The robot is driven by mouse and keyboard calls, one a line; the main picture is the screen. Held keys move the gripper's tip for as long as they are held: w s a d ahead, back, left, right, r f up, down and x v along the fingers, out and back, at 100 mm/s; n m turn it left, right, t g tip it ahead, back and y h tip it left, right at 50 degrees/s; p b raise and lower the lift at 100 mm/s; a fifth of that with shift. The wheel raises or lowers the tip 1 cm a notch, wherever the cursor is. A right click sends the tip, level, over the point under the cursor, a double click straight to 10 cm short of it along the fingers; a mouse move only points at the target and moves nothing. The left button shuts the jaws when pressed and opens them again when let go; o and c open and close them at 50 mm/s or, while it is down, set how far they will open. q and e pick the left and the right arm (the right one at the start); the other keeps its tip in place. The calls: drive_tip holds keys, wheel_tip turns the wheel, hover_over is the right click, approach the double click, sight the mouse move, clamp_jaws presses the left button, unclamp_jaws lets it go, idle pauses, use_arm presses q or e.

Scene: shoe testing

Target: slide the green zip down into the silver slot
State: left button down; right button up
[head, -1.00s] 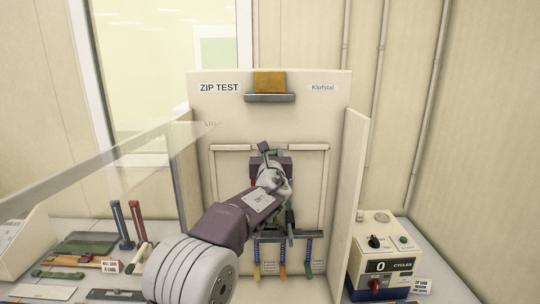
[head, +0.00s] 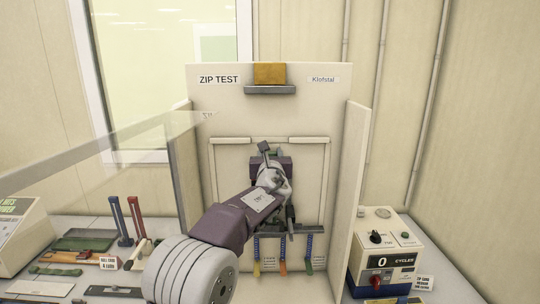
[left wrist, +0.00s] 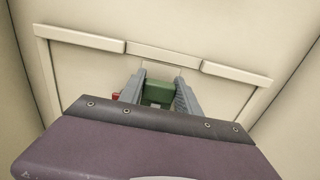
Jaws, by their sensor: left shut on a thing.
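My left gripper (left wrist: 160,82) is shut on a green block-like piece, the green zip (left wrist: 158,92), which shows between its two grey fingers in the left wrist view. In the head view my left wrist and hand cover the zip and most of the track in front of the ZIP TEST panel (head: 220,120). Below the hand, a grey bar (head: 300,229) crosses the panel, with blue coils and yellow, orange and green ends hanging under it. I cannot make out the silver slot clearly. My right gripper is not in view.
Side walls, the right one (head: 353,190) opaque, flank the panel. A control box (head: 385,250) reading 0 CYCLES stands at right. Loose zips, coloured pieces and upright blue and red posts (head: 136,218) lie at left. A small red part (left wrist: 115,97) shows left of the fingers.

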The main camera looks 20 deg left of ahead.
use_arm(q)
drive_tip(key=shift+f+b, duration=0.4)
drive_tip(key=c, duration=0.8)
unclamp_jaws()
drive_tip(key=shift+o, duration=0.2)
drive_tip(key=shift+s+d+f+b, duration=0.15)
drive_tip(key=shift+s+f+b, duration=0.05)
drive_tip(key=shift+s+b, duration=0.25)
drive_tip(key=b+v, duration=0.3)
drive_tip(key=v, duration=0.5)
drive_tip(key=shift+r, duration=0.2)
drive_tip(key=shift+s, duration=0.1)
